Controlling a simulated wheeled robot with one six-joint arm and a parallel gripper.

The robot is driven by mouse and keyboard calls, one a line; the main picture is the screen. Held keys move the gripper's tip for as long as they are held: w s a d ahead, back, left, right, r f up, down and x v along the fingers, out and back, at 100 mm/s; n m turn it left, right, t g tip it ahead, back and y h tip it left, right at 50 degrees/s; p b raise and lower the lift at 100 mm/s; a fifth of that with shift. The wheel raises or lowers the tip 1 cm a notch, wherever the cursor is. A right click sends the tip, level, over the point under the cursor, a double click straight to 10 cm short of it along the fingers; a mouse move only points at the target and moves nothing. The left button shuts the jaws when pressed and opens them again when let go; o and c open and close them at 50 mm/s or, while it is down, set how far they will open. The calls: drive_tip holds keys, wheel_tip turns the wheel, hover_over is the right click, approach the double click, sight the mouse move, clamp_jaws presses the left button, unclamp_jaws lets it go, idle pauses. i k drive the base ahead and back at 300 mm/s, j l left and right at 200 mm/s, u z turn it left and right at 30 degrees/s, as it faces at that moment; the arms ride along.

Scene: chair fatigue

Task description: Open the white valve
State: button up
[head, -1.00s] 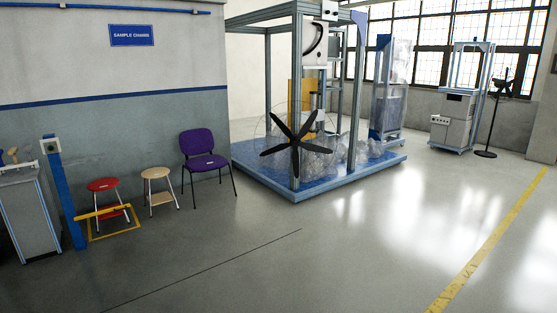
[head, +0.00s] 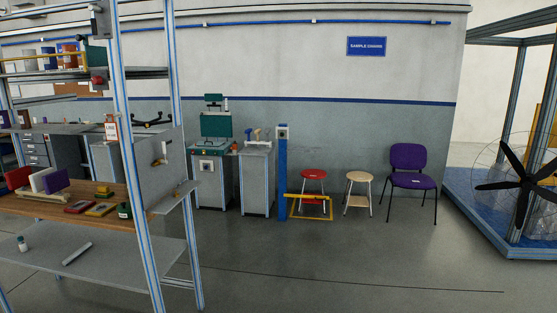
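I cannot make out a white valve in this view. A blue pipe or rail (head: 270,23) runs high along the back wall with small fittings on it, too small to tell apart. My gripper is not in view.
A workbench with shelves (head: 95,202) stands close at left. Behind it are a green machine (head: 216,130) and a grey cabinet (head: 256,180). A red stool (head: 313,175), wooden stool (head: 359,178) and purple chair (head: 409,158) line the wall. A caged frame (head: 520,75) stands right. The front floor is clear.

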sight(164, 152)
drive_tip(key=u, duration=0.95)
